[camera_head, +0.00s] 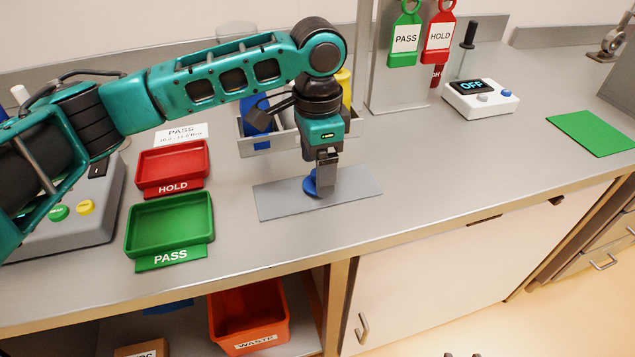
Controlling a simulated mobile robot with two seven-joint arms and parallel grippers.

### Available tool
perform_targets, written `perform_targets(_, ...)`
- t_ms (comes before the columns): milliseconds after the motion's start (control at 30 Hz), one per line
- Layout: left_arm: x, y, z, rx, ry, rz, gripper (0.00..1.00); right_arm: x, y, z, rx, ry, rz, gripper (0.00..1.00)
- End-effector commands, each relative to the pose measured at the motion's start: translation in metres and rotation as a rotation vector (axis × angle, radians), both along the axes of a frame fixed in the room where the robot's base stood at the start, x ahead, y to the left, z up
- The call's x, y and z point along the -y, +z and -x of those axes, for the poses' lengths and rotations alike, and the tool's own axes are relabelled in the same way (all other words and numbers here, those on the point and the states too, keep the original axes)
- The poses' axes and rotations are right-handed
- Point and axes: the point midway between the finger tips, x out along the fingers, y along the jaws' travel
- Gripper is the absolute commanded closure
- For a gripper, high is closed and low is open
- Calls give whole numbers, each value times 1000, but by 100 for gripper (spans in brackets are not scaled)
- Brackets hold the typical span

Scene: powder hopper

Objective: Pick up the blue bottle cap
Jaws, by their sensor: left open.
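The blue bottle cap (310,186) lies on a flat grey mat (275,203) on the counter. My left gripper (325,188) points straight down over the mat, with its fingers right at the cap. The fingers hide the cap's right part. The gripper is open; I cannot tell whether a finger touches the cap. My right gripper does not clearly show.
A red HOLD tray (172,167) and a green PASS tray (170,222) stand left of the mat. A metal bin (283,141) with blue and yellow items is behind my gripper. A white device (481,98) reading OFF stands back right.

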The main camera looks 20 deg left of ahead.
Motion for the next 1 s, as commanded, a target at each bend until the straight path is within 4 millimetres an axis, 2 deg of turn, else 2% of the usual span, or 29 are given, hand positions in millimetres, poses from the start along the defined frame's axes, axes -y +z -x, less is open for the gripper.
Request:
perform_targets(33, 0, -9, 0, -1, 1, -1, 18, 0, -2, 0, 0, 0, 0, 57)
perform_targets(133, -1, -18, 0, 0, 0, -1, 18, 0, -3, 0, 1, 0, 0, 57)
perform_targets(400, 0, -21, 0, 2, -1, 0, 18, 0, -2, -2, 4, 1, 0, 57)
perform_targets(1000, 0, -21, 0, 1, -1, 0, 74, 0, -1, -3, 6, 1, 0, 57)
